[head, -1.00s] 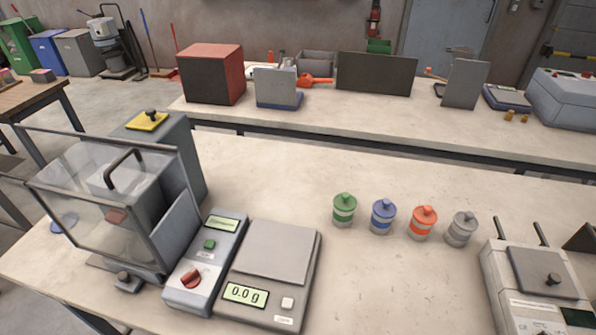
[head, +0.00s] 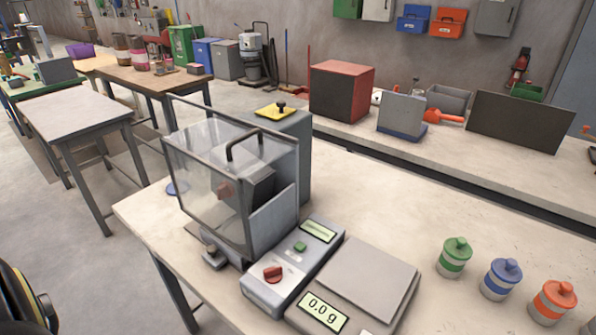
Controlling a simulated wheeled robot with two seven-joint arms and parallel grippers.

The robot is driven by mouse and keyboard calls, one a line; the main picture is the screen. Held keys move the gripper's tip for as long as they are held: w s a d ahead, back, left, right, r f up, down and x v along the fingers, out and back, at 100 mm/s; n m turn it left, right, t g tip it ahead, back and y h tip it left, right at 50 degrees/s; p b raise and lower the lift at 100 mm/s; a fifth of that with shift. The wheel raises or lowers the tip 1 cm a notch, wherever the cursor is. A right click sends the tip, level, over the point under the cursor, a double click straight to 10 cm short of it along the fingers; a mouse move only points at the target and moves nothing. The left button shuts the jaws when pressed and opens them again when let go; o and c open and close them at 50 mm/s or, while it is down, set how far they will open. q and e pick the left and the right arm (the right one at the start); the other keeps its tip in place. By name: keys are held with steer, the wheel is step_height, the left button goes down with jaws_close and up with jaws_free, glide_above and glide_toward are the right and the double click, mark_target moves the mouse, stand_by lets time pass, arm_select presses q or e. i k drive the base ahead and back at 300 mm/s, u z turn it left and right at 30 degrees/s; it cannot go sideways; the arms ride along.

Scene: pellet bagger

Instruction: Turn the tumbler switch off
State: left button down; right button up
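A grey control box (head: 290,283) stands on the near table in the head view. It has a red rotary knob (head: 272,273), a green button (head: 300,247) and a lit display (head: 318,230) whose text is too small to read. Behind it is a grey machine with a clear guard (head: 205,165) and a black handle. A black knob (head: 281,105) stands on a yellow plate (head: 272,112) on top of the machine. I cannot tell for certain which of these controls is the tumbler switch, or its on or off position. Neither of my grippers is in view.
A scale (head: 375,275) reading 0.0 g stands right of the control box. Green (head: 454,257), blue (head: 501,279) and orange (head: 553,301) lidded jars stand farther right. A back bench (head: 480,175) holds a red-black box (head: 341,90). Open floor lies left of the near table.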

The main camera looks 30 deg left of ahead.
mark_target(273, 274)
steer(key=u, duration=1.05)
